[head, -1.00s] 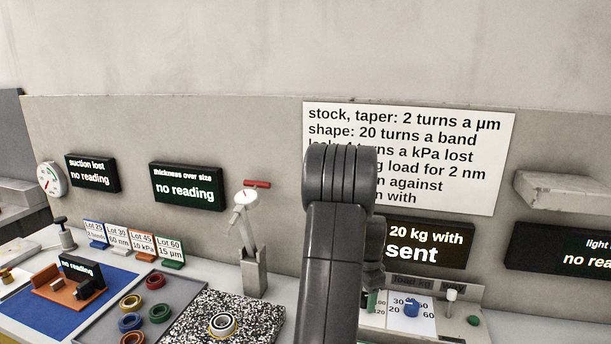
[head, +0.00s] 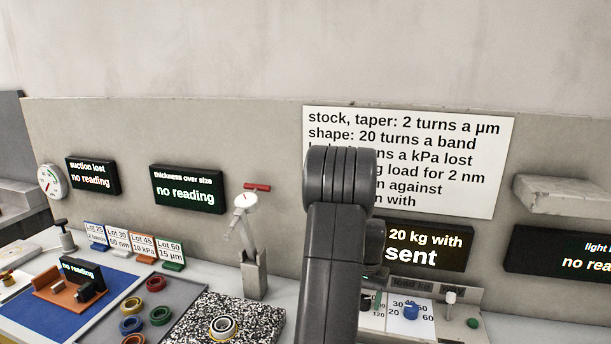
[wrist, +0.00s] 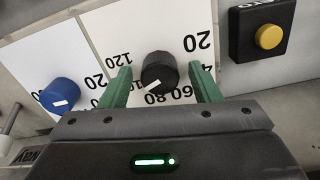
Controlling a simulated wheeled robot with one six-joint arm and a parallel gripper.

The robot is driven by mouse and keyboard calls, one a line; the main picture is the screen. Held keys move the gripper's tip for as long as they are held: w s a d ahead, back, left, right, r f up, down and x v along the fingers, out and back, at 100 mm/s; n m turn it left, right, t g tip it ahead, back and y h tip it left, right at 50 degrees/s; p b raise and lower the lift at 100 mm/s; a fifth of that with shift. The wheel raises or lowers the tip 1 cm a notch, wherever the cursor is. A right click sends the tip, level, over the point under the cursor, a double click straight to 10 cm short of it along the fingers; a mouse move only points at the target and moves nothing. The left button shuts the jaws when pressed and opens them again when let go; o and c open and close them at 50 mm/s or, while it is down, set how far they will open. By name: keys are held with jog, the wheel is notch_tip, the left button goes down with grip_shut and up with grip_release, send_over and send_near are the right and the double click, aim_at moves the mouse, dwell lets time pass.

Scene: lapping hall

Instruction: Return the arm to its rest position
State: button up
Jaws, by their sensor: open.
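My arm (head: 336,240) rises in the middle of the head view and covers part of the white sign and the panel behind it. My gripper (wrist: 161,85) shows in the wrist view with two green fingers spread apart. A black knob (wrist: 159,72) with a white mark sits between the fingers, with a gap on each side. The fingertips are hard to make out in the head view, where the arm hides most of the gripper.
A blue knob (wrist: 62,96) is left of the gripper, and a yellow button (wrist: 268,37) on a black box is right. In the head view, a display (head: 428,246) reads "20 kg with sent".

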jog(key=n+p, duration=0.1)
jog(key=n, duration=0.4)
jog(key=shift+n, duration=0.4)
dwell(0.3)
